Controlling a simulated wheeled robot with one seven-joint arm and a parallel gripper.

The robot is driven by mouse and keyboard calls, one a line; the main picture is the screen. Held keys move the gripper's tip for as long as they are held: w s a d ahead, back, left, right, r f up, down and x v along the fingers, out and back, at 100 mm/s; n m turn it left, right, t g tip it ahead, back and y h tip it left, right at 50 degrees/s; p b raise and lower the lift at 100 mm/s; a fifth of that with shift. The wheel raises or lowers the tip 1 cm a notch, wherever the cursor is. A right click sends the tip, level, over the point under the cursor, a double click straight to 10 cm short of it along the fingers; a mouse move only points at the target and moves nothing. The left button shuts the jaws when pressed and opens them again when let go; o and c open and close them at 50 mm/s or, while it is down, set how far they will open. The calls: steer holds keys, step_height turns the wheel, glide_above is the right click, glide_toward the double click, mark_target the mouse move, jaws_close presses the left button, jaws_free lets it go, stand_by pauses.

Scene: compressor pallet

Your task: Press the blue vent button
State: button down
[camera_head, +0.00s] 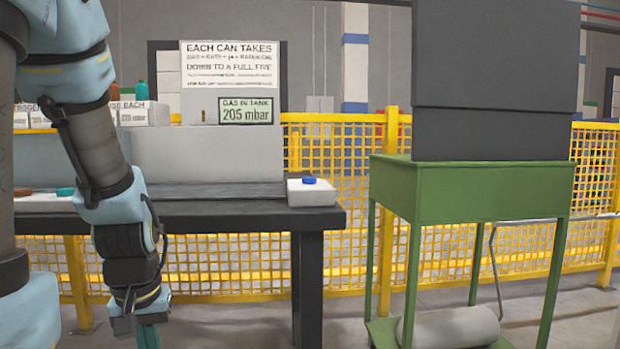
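The blue vent button (310,180) is a small round cap on top of a white block (312,196). The block sits at the right end of the dark table (240,207). My gripper (146,333) hangs low in front of the table's left part, pointing down, well left of the button and below the tabletop. Its tip runs off the bottom edge of the picture. A teal piece shows at the tip; I cannot tell whether it is a finger or something held. Nothing touches the blue button.
A brown button (22,191) and a teal button (65,191) sit on a pale block at the left. A sign (230,64) stands above a display (246,111) reading 205 mbar. A green stand (480,195) is at the right. A yellow fence (330,150) runs behind.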

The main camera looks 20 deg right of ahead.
stand_by(0.8)
step_height(320, 180, up, 38)
steer(key=r+m+t+h+p, duration=0.1)
steer(key=m+t+p, duration=0.75)
steer(key=p, duration=2.35)
glide_above(309, 178)
steer(key=m+g, duration=0.1)
steer(key=shift+s+f, duration=0.1)
steer(key=shift+f, duration=0.15)
step_height(309, 178, down, 8)
steer(key=b, duration=0.6)
steer(key=shift+r, duration=0.2)
steer(key=shift+f+b, duration=0.65)
steer(key=shift+b, duration=0.15)
